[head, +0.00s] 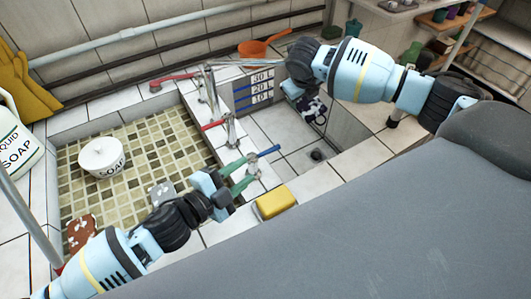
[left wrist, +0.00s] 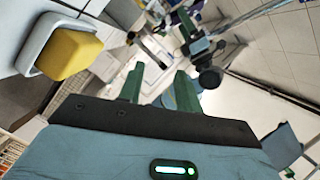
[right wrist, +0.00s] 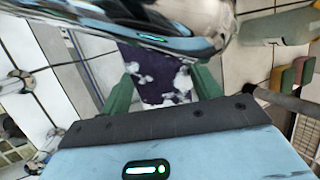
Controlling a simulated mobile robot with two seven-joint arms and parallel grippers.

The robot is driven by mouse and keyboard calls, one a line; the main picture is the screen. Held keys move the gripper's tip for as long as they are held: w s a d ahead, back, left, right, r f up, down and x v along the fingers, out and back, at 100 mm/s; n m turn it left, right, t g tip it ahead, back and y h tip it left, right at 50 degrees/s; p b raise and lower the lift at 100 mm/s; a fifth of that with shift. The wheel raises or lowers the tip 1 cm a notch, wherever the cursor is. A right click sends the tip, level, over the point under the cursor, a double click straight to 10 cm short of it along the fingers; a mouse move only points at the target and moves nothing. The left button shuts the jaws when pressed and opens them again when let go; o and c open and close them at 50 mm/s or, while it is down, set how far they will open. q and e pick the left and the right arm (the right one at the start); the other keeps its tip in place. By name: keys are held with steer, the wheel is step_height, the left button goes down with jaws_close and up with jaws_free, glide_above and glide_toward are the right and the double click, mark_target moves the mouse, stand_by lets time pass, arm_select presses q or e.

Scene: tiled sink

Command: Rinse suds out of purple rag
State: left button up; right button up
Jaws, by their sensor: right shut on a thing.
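The purple rag (head: 312,110) hangs from my right gripper (head: 293,92) over the right basin (head: 283,128). In the right wrist view the rag (right wrist: 158,75) shows dark purple with white suds patches between the green fingers. My left gripper (head: 241,174) is open, its two green fingers pointing at the tap with a blue handle (head: 268,151) on the divider between the basins. The fingers also show apart in the left wrist view (left wrist: 160,88). Another tap with a red handle (head: 213,125) stands behind it. I cannot see clear running water.
A yellow sponge (head: 277,202) sits in a dish beside the left gripper. The left tiled basin holds a white soap pot (head: 101,156) and a brown sudsy item (head: 81,232). A soap bottle (head: 15,146) stands left; an orange pan (head: 262,46) lies behind. The right basin floor looks clear around its drain (head: 316,155).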

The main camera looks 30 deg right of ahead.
mark_target(266, 153)
arm_select(q)
steer(key=shift+n+y, duration=0.3)
steer(key=shift+y, duration=0.3)
steer(key=shift+w+d+f, duration=0.8)
steer(key=shift+w+d, duration=0.2)
steer(key=shift+d, duration=0.55)
steer(key=shift+w+d+f, duration=0.85)
steer(key=shift+w+d, duration=0.15)
steer(key=shift+d, duration=0.6)
steer(key=shift+w+d+f, duration=0.8)
steer(key=shift+w+d, duration=0.2)
steer(key=shift+d, duration=0.55)
steer(key=shift+c, duration=0.2)
steer(key=shift+t, duration=0.4)
jaws_close()
